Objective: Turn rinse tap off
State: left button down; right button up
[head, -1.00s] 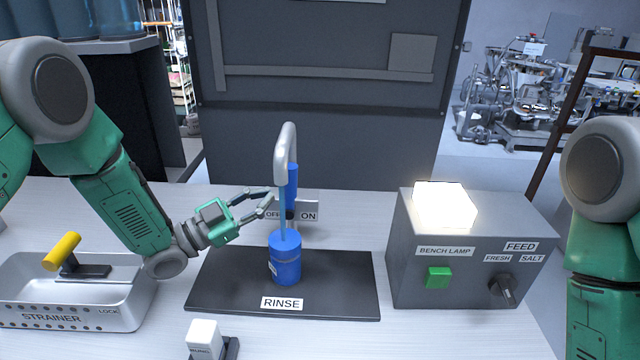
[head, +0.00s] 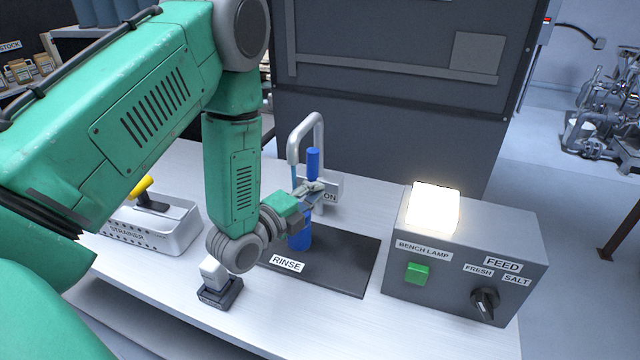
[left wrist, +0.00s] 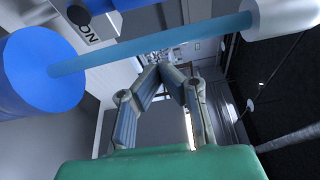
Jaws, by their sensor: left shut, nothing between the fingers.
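The rinse tap has a grey curved spout (head: 306,122) and an upright blue lever (head: 313,162) behind the black RINSE mat (head: 345,262). A thin blue stream runs from the spout to a blue cylinder (head: 302,239) on the mat. The stream (left wrist: 150,45) crosses the left wrist view between the cylinder (left wrist: 45,75) and the pale spout end (left wrist: 282,15). My left gripper (head: 314,188) is shut and empty, at the lever's lower end in the picture; contact is unclear. Its closed fingertips show in the left wrist view (left wrist: 165,70). The ON label (head: 331,197) shows; OFF is hidden. My right gripper is out of view.
A grey box (head: 455,255) with a lit lamp (head: 433,207), green button and FEED knob stands right. A metal strainer (head: 175,235) with a yellow handle stands left. A small white switch (head: 213,272) sits at the front. A dark cabinet (head: 390,120) rises behind.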

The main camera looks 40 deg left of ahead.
aim_at(312, 172)
pick_arm(q)
jog(key=w+a+p, duration=0.2)
jog(key=w+a, duration=0.1)
jog(key=w, duration=0.4)
dwell(0.4)
jog(key=shift+a, duration=0.1)
